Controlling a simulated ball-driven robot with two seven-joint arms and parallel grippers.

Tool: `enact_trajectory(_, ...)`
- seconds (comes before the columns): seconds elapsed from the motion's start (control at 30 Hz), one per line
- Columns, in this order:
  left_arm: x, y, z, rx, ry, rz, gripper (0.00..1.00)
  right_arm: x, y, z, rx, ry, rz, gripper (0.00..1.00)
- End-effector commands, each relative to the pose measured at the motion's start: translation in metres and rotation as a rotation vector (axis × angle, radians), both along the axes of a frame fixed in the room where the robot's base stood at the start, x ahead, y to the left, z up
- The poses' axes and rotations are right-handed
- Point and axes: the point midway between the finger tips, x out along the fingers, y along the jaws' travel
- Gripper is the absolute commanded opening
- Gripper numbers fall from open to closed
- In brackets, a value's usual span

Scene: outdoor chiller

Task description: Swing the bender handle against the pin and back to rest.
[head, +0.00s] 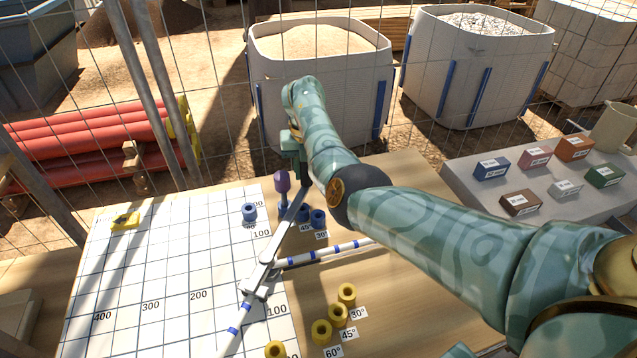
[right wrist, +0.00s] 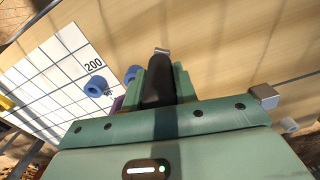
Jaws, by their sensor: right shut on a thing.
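The bender (head: 262,275) sits on the table with its metal handle (head: 292,215) slanting up and away to the right. My right gripper (head: 297,150) is at the handle's far end. In the right wrist view the gripper (right wrist: 160,85) is shut on a black grip (right wrist: 158,92). A purple-topped pin (head: 282,183) with a blue lower part stands just left of the handle; I cannot tell whether they touch. A white rod with blue bands (head: 335,249) runs through the bender and is bent there. My left gripper is not in view.
A white grid board (head: 165,270) lies under the rod's lower part. Blue collars (head: 250,212) stand near the pin, yellow collars (head: 347,293) near the front. A yellow piece (head: 125,221) lies at far left. Wire fencing rises behind. Coloured boxes (head: 534,156) stand on a grey surface at right.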

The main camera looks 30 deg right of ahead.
Motion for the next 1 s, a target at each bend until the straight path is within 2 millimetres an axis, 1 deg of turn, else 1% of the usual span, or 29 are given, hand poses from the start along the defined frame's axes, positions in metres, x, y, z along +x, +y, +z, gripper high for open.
enact_trajectory(0.03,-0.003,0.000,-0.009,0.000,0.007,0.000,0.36,0.005,0.003,-0.006,-0.002,0.001,0.025,0.00)
enact_trajectory(0.23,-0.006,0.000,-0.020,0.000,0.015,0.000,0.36,0.016,0.014,-0.003,-0.002,0.000,0.090,0.00)
enact_trajectory(0.43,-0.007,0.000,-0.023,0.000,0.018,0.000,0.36,0.020,0.017,0.000,-0.004,-0.001,0.115,0.00)
enact_trajectory(0.8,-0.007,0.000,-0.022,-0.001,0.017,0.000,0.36,0.020,0.018,0.001,-0.003,-0.002,0.119,0.00)
enact_trajectory(0.83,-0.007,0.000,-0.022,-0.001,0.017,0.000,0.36,0.020,0.018,0.001,-0.003,-0.002,0.119,0.37)
enact_trajectory(0.87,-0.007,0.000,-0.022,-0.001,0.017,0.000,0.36,0.020,0.018,0.001,-0.003,-0.002,0.119,0.45)
enact_trajectory(0.9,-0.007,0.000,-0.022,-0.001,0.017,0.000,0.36,0.020,0.018,0.001,-0.002,-0.002,0.118,0.50)
enact_trajectory(1.0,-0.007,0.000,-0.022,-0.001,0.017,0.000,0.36,0.020,0.018,0.001,-0.002,-0.001,0.117,0.50)
